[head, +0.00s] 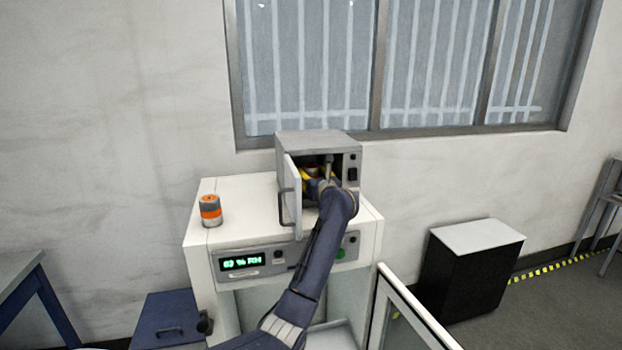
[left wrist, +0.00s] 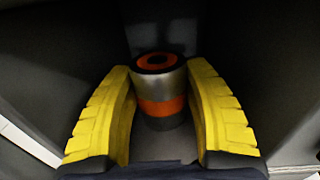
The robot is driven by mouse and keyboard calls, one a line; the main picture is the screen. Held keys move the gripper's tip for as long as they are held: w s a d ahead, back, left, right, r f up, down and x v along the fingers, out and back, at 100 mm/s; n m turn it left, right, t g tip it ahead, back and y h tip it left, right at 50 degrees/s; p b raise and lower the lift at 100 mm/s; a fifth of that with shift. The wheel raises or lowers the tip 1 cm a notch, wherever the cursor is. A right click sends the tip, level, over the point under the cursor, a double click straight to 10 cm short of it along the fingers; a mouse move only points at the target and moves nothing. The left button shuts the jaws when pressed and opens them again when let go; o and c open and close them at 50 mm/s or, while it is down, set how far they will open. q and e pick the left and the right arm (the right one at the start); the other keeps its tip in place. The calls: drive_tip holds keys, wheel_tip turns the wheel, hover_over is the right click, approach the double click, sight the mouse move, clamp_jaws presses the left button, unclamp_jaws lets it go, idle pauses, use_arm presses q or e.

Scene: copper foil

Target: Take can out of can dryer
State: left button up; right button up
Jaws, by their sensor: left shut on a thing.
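The can dryer (head: 315,143) is a small grey box on top of a white cabinet, with its door (head: 292,190) swung open to the left. My left gripper (head: 317,172) reaches inside through the opening. In the left wrist view, the yellow fingers of the left gripper (left wrist: 160,72) close around a can (left wrist: 162,90) with a silver body, an orange band and an orange ring on its dark top. The can stands upright in the dark interior. In the head view my arm and the dryer hide most of it. My right gripper is out of view.
A second orange and grey can (head: 210,210) stands on the white cabinet (head: 250,192), left of the dryer. The cabinet front has a green display (head: 241,263). A glass door (head: 405,315) stands open at the lower right. A black cabinet (head: 470,270) stands farther right.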

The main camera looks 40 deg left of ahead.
use_arm(q)
drive_tip(key=shift+c, duration=1.3)
drive_tip(key=shift+r, duration=0.1)
